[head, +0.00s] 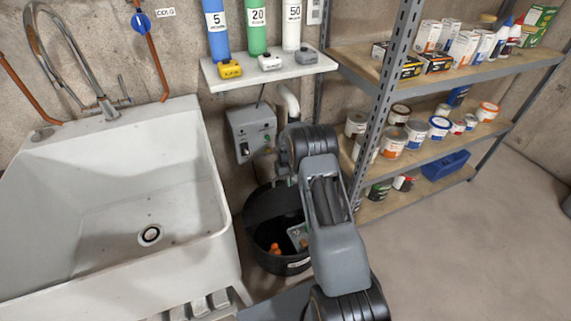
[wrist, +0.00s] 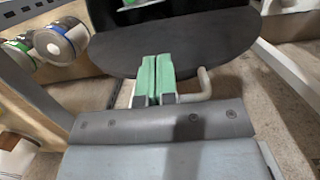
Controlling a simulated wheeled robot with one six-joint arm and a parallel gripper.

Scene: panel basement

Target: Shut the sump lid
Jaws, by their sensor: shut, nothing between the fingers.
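The sump is a round black tub (head: 262,258) on the floor between the sink and the shelf. Its dark lid (head: 268,206) stands raised at the tub's back, and the tub's inside shows in front of it. In the wrist view the lid (wrist: 190,45) is a wide dark panel with a rounded edge, beyond my fingertips. My gripper (wrist: 157,78) is shut and empty, its green fingers together close to that edge. I cannot tell whether they touch the lid. In the head view my arm hides the fingers and part of the tub.
An orange float (head: 275,249) shows inside the tub. A grey control box (head: 252,131) and a pale pipe (head: 289,100) are on the wall above. The white sink (head: 190,190) stands close at left, and the metal shelf's post (head: 384,100) at right. Open floor lies at right.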

